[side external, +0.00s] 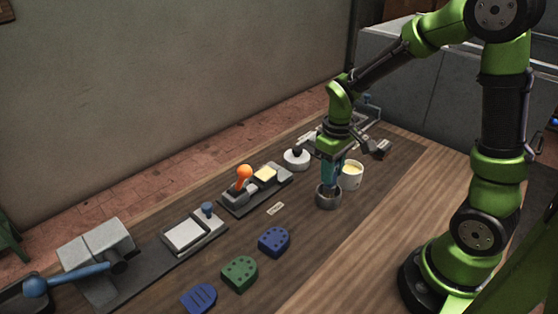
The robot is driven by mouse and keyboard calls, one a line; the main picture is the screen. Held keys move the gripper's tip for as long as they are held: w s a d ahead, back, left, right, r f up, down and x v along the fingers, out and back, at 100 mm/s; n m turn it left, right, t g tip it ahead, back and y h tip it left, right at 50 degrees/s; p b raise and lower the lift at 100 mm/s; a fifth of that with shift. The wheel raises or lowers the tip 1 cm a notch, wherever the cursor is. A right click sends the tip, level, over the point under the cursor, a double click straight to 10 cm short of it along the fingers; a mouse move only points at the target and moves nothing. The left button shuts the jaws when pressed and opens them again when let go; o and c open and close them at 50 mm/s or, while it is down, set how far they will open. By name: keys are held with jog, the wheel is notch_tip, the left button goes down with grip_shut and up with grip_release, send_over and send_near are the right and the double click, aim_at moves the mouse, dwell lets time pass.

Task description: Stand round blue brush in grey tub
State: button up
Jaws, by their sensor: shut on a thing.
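The grey tub (328,203) is a small round open pot standing on the dark mat, right of the middle of the side view. My gripper (333,158) points down directly above it and is shut on the blue brush (327,177). The brush hangs roughly upright, and its lower end is at or inside the mouth of the tub. The tub's rim hides that end, so I cannot tell whether it touches the bottom. My fingers hide much of the brush's upper part.
A white pot with cream contents (352,178) stands close right of the tub. A white round piece with a dark knob (296,158) and an orange-knobbed press (244,179) are to the left. Blue (273,241) and green (239,273) heel-shaped pieces lie in front. Wooden table at right is clear.

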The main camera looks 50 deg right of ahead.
jog(key=o, duration=1)
jog(key=shift+f, duration=0.15)
jog(key=shift+o, duration=0.2)
notch_tip(320, 180, up, 12)
jog(key=shift+f, duration=0.1)
jog(key=shift+a+r, duration=0.1)
jog(key=shift+r, duration=0.2)
jog(key=s+a+r+m+t+y, duration=0.2)
jog(key=s+a+r+m+t, duration=0.2)
jog(key=s+a+t, duration=0.3)
jog(key=shift+s+a, duration=0.55)
jog(key=shift+s, duration=0.4)
